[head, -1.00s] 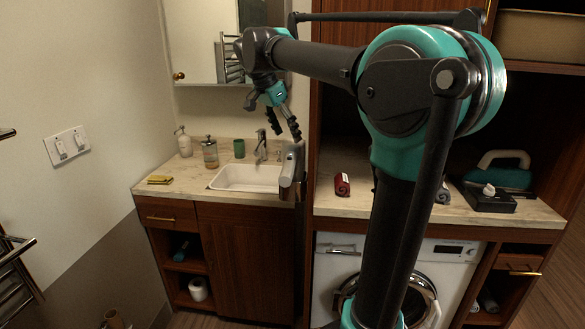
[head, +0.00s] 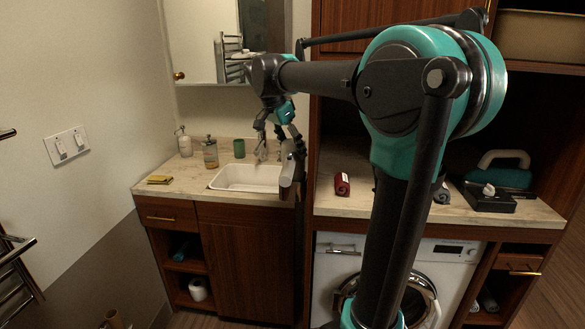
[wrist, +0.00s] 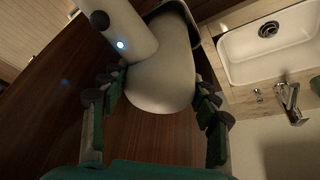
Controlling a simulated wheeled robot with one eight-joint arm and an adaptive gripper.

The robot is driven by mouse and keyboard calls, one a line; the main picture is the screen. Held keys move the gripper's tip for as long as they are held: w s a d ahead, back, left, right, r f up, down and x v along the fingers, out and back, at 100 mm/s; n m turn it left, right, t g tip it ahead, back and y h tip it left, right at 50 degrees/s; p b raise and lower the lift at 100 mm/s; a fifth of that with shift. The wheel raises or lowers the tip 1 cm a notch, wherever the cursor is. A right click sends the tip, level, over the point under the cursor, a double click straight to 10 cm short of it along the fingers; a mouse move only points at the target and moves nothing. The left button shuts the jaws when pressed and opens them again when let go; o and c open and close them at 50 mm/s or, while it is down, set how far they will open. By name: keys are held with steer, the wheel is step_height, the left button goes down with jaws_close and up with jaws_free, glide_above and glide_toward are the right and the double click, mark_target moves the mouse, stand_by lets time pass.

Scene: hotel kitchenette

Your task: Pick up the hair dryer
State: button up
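The hair dryer (head: 288,172) is pale grey and hangs against the dark wooden side panel, right of the sink. In the wrist view its rounded body (wrist: 162,78) lies between my fingers, with a cylindrical part running to the upper left. My gripper (head: 280,148) is above and around the dryer's near end in the head view. In the wrist view my gripper (wrist: 158,100) is open, one finger on each side of the body. The left finger is very close to the dryer; I cannot tell whether it touches. The dryer's mount is hidden.
The white sink (head: 248,178) and faucet (head: 261,148) are just left of the dryer. A red rolled item (head: 342,184) lies on the right counter, beyond the wooden panel.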

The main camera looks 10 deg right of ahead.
jaws_close()
